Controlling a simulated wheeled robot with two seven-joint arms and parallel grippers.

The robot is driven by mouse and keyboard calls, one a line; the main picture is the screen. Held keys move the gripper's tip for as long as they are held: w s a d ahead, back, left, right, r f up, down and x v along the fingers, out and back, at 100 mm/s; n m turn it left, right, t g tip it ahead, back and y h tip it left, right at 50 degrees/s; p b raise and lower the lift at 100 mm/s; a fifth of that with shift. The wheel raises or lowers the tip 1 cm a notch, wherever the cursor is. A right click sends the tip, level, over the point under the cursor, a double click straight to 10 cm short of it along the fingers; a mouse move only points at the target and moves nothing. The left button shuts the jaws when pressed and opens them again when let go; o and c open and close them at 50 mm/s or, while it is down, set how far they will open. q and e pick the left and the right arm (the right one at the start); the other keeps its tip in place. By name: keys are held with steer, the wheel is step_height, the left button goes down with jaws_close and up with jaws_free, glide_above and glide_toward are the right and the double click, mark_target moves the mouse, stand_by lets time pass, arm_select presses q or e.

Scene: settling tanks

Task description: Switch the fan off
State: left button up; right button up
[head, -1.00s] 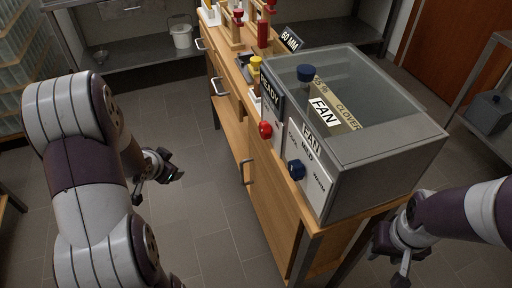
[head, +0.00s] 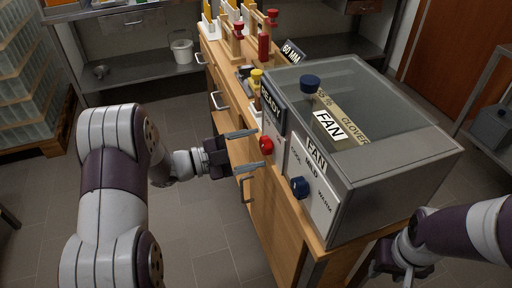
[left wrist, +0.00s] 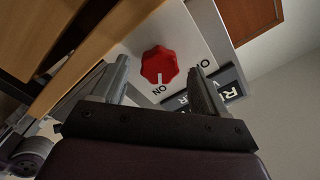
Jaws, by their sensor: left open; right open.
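The grey glass-topped box (head: 370,150) stands on the wooden bench. Its white front panel reads FAN, with MILD and WARM, and bears a blue knob (head: 300,187). Left of it, a panel reading READY has a red knob (head: 266,145). In the left wrist view the red knob (left wrist: 160,65) has a white mark on the side of the word ON; another word, partly hidden by a finger, looks like OFF. My left gripper (head: 248,151) is open, its fingers pointing at the red knob from the left, apparently not touching. My right gripper (head: 402,268) is open, low at the right.
The bench front (head: 262,215) has protruding handles. The floor (head: 205,240) at left is clear.

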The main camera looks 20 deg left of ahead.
arm_select(q)
steer(key=shift+x, duration=0.8)
steer(key=c, duration=1.1)
steer(key=shift+o, duration=0.2)
steer(key=shift+r+n+p, duration=0.2)
steer(key=shift+n+p, duration=0.7)
steer(key=shift+p, duration=0.3)
steer(key=n+p, duration=0.6)
steer(key=shift+s, duration=0.1)
steer(key=n+p, duration=0.3)
steer(key=n, duration=0.1)
steer(key=shift+d+f, duration=0.1)
steer(key=shift+s+f+n+p, duration=0.1)
steer(key=shift+n+p, duration=0.75)
steer(key=shift+n, duration=0.15)
